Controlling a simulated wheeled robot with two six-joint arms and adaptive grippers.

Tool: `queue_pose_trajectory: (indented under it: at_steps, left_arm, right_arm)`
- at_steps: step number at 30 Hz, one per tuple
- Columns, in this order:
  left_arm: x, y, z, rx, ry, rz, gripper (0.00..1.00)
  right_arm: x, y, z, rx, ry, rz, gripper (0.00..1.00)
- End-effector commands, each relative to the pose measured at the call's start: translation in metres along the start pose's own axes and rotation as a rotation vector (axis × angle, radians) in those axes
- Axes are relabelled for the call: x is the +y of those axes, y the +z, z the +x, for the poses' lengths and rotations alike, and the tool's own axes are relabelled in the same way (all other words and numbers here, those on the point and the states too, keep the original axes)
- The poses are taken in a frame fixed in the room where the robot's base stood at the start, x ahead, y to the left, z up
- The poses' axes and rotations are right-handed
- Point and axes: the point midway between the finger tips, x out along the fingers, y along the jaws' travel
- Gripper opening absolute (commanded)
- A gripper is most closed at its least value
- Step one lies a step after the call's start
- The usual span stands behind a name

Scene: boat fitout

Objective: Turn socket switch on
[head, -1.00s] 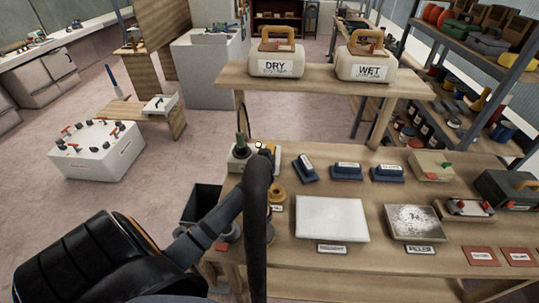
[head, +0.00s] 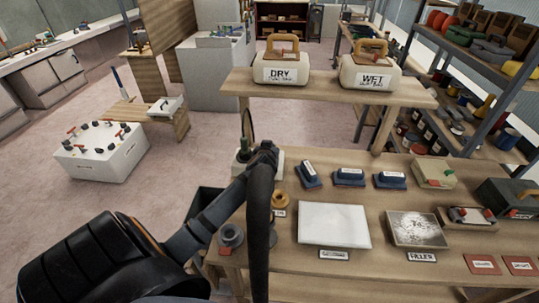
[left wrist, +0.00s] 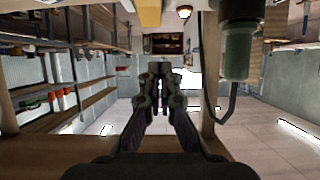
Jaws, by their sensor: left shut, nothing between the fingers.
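The cream socket box (head: 279,160) stands at the back left of the workbench in the head view, mostly hidden behind my left gripper. A green plug (head: 243,149) stands upright on its left part, and shows large at the upper right of the left wrist view (left wrist: 237,52), with its cord. The switch itself cannot be made out. My left gripper (head: 267,148) is in front of and over the box; whether it touches cannot be told. Its fingers are shut and empty in the left wrist view (left wrist: 162,73). My right gripper is out of view.
A raised shelf (head: 320,88) with DRY (head: 283,73) and WET (head: 371,80) containers stands behind. Blue blocks (head: 348,178), a white panel (head: 334,225) and a filler panel (head: 416,229) lie to the right. A tan roll (head: 280,200) is close to my arm.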

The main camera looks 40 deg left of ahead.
Motion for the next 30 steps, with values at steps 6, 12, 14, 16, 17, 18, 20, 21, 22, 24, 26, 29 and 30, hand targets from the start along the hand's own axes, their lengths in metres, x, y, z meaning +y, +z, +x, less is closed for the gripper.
queue_pose_trajectory:
  at_steps: [6,12,14,16,17,18,20,21,22,24,26,29,30]
  left_arm:
    - [0.0,-0.038,-0.017,0.002,0.001,0.0,0.0]
    - [-0.001,-0.051,-0.024,-0.001,0.001,-0.001,0.0]
    - [-0.001,-0.052,-0.024,-0.001,0.001,-0.001,0.0]
    - [-0.001,-0.052,-0.025,-0.002,0.001,-0.001,0.0]
    - [-0.001,-0.052,-0.025,-0.002,0.001,-0.001,0.0]
    - [-0.001,-0.052,-0.025,-0.002,0.001,-0.001,0.0]
    - [-0.001,-0.052,-0.024,-0.002,0.001,-0.001,0.0]
    - [-0.001,-0.052,-0.024,-0.002,0.0,-0.001,0.0]
    - [-0.001,-0.052,-0.024,-0.002,0.0,-0.001,0.0]
    - [-0.001,-0.052,-0.024,-0.002,0.0,-0.001,0.0]
    - [-0.001,-0.052,-0.024,-0.002,0.0,-0.001,0.0]
    - [-0.001,-0.052,-0.024,-0.002,0.0,-0.001,0.0]
    - [-0.001,-0.052,-0.024,-0.002,0.0,-0.001,0.0]
  right_arm:
    - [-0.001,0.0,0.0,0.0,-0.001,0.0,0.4]
    - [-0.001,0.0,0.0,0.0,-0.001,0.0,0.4]
    - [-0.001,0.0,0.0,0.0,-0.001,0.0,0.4]
    - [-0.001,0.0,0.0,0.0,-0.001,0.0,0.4]
    - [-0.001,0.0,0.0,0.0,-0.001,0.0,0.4]
    - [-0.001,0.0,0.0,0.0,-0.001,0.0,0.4]
    - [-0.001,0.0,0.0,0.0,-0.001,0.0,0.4]
    - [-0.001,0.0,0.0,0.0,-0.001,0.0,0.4]
    - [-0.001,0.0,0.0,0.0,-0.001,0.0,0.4]
    - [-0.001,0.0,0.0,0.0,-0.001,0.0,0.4]
    - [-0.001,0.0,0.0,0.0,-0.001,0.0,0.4]
    - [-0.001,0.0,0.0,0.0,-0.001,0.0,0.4]
    - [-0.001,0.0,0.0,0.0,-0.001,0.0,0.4]
